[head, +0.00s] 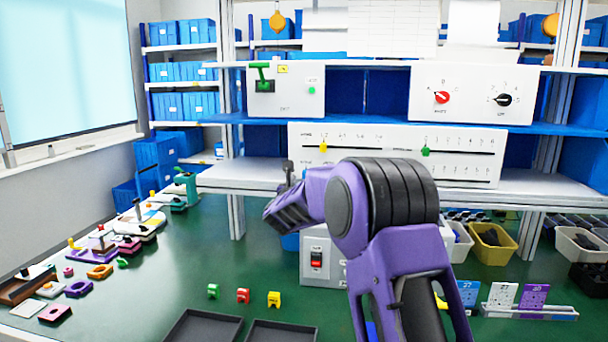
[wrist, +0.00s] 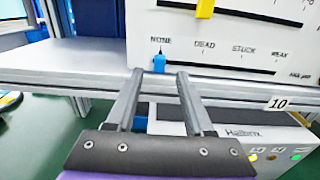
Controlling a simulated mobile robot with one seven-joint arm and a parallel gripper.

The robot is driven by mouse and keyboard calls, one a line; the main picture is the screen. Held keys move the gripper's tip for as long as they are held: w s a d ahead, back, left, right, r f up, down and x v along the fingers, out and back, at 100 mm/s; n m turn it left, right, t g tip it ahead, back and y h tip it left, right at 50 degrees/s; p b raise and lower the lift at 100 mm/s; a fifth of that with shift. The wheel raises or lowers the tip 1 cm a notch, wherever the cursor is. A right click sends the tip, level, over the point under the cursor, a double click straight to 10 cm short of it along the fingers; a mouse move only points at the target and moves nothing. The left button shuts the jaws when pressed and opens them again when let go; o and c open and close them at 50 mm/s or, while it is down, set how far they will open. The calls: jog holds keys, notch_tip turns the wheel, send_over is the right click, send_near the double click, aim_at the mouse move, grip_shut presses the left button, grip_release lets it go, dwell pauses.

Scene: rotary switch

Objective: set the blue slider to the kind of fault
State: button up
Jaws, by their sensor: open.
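The blue slider (wrist: 159,63) shows in the wrist view at the left end of its black track, below the label NONE. DEAD, STUCK and WEAK follow to the right on the white panel (wrist: 230,62). My gripper (wrist: 160,74) is open, its two fingers pointing at the panel with the blue slider in line with the gap between them. I cannot tell whether the fingertips reach around it. In the head view my gripper (head: 288,172) is in front of the panel's lower left, and I cannot make out the blue slider there.
A yellow slider (head: 323,147) and a green slider (head: 425,151) sit on the panel's upper tracks. A grey shelf edge (wrist: 80,75) runs just under the panel. A white box with a red switch (head: 316,259) stands below. Small coloured pieces and dark trays lie on the green table.

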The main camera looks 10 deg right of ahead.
jog(key=x, duration=0.4)
jog(key=shift+w+p, duration=0.15)
jog(key=shift+p, duration=0.15)
grip_shut()
dwell(1.2)
